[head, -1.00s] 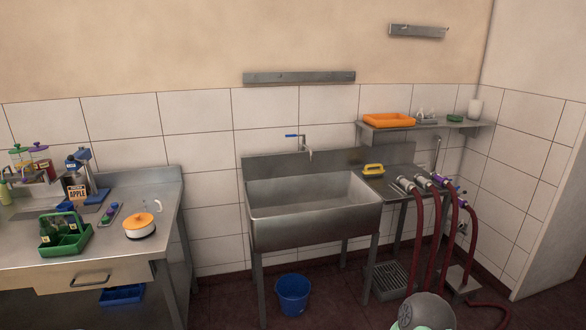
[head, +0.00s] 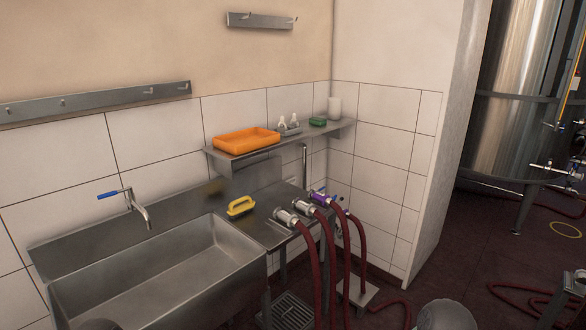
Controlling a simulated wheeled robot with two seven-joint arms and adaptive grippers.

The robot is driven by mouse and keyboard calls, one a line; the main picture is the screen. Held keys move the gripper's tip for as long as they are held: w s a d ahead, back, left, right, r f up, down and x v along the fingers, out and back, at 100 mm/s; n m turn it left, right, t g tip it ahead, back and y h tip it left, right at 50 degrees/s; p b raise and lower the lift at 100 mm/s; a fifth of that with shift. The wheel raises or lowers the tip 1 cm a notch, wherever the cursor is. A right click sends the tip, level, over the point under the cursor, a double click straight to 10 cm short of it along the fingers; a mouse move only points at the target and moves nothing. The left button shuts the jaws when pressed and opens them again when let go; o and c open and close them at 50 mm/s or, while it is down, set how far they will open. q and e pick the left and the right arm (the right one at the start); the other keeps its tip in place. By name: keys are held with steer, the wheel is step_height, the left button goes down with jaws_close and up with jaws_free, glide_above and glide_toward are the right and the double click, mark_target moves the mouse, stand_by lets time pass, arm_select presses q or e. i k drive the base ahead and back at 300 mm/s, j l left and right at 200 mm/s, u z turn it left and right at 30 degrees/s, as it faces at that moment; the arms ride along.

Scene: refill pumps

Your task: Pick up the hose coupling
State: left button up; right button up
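Several hose couplings lie in a row on the steel drainboard to the right of the sink, each on the end of a dark red hose. A silver coupling (head: 287,218) is nearest the sink, and a second silver coupling (head: 305,208) lies just right of it. A coupling with purple parts (head: 320,198) lies further back, with a blue-handled part beside it. I cannot tell which one the task means. Neither of my grippers shows in the head view; only grey rounded parts, probably of my arms, show at the bottom edge.
The steel sink (head: 165,278) is at the left, with a blue-handled tap (head: 132,207). A yellow brush (head: 241,207) lies on the drainboard. A wall shelf (head: 285,140) above carries an orange tray (head: 246,140). Hoses hang to the floor beside a floor grate (head: 290,312).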

mark_target(325, 200)
steer(key=i+l+u, duration=0.45)
steer(key=i+l, duration=0.65)
steer(key=i+j, duration=0.05)
steer(key=i, duration=0.1)
